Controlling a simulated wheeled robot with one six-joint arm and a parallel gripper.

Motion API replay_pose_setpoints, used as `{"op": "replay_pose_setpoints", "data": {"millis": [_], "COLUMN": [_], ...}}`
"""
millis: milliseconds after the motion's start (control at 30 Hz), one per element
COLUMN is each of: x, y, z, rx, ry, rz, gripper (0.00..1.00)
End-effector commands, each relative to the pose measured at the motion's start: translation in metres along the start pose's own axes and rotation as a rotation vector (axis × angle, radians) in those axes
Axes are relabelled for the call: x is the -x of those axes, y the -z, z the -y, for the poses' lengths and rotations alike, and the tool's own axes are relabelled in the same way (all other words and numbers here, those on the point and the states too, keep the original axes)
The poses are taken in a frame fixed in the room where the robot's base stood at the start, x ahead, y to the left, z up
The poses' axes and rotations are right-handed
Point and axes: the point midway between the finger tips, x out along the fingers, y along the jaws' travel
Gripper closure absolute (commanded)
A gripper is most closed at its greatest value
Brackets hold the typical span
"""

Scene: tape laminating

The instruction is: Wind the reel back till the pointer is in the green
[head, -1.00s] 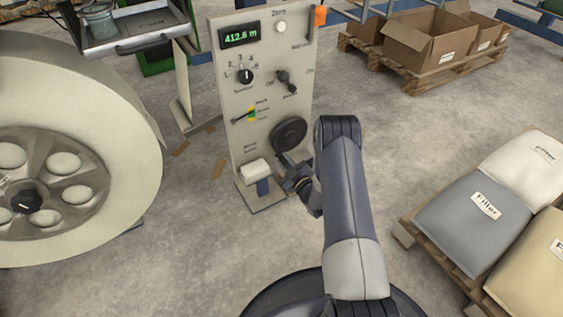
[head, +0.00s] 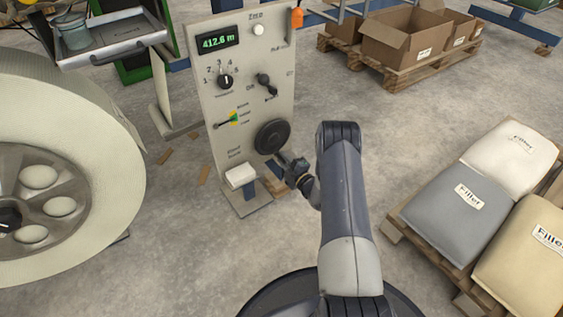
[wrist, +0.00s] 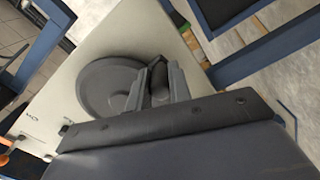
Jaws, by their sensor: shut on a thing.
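The grey control panel (head: 205,75) stands upright with a black handwheel (head: 271,137) low on its right side. The handwheel shows in the wrist view (wrist: 105,88) too. My gripper (head: 282,159) is at the wheel's lower right rim. Its fingers (wrist: 159,88) are shut on the wheel's dark crank handle (wrist: 160,85). The pointer (head: 222,123) of the small coloured gauge (head: 234,118) slants up to the right; its tip is too small to place exactly against the green. The large pale tape reel (head: 95,165) is at the left, partly out of view.
The panel's display (head: 217,41) reads 412.6 m. A numbered knob (head: 226,81) and a switch (head: 267,84) sit above the wheel. A white block (head: 240,176) is at the lower left of the panel. Filler sacks (head: 470,200) lie on a pallet at the right.

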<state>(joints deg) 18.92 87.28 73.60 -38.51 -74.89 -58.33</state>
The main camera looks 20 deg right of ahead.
Motion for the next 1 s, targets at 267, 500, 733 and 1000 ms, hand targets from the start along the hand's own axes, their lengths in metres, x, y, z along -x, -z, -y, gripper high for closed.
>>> {"op": "replay_pose_setpoints", "data": {"millis": [267,500,733,1000], "x": [0.0013,0.0011,0.0009,0.0023], "y": [-0.0083,-0.0084,-0.0078,-0.0055], "z": [-0.005,-0.006,-0.0062,-0.005], "rx": [-0.004,-0.004,-0.004,-0.004], "ry": [-0.007,-0.008,-0.009,-0.005], "rz": [0.013,0.013,0.011,0.006], "gripper": [1.0,1.0,0.71,0.71]}}
